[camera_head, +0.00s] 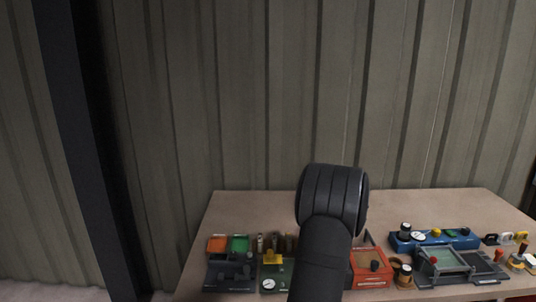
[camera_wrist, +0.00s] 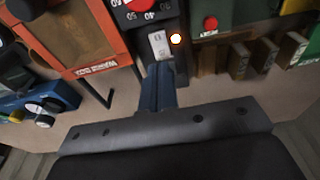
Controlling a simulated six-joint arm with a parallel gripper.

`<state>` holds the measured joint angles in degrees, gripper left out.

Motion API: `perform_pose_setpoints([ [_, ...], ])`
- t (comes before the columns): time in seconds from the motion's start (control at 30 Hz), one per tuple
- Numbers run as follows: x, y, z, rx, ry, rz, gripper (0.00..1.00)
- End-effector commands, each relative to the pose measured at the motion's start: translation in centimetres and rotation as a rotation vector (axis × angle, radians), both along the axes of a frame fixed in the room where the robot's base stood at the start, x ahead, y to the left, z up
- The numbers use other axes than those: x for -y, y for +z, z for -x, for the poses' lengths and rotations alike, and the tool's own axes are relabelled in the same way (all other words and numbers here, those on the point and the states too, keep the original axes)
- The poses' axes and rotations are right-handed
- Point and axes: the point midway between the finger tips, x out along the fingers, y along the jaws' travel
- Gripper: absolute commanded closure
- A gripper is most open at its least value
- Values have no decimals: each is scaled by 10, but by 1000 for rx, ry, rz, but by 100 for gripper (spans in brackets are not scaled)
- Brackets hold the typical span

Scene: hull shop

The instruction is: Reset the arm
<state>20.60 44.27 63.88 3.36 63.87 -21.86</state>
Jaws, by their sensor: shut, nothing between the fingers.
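My gripper (camera_wrist: 160,78) shows in the wrist view as two dark blue fingers closed together, with nothing between them. Its tips point at the lower end of a dark panel with a white switch plate (camera_wrist: 158,44) and a lit round lamp (camera_wrist: 176,39). Whether the tips touch the panel I cannot tell. In the head view my dark arm rises over the front middle of the bench, and my gripper cannot be made out there.
The bench (camera_head: 400,205) carries an orange-framed box (camera_head: 370,268), a blue unit with knobs (camera_head: 434,239), a green-grey device (camera_head: 443,264) and orange and green trays (camera_head: 228,243). A corrugated wall (camera_head: 270,90) stands behind. The bench's back strip is clear.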

Motion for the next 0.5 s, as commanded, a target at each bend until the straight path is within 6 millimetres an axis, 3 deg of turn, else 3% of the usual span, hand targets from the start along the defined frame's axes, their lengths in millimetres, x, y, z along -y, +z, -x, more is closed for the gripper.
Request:
perform_pose_setpoints([
  [0.03,0,12,-1,5,0,2,100],
  [0.1,0,-11,1,-5,0,-2,100],
  [0.37,0,-63,0,-3,0,-1,100],
  [0.5,0,-34,-1,5,1,2,100],
])
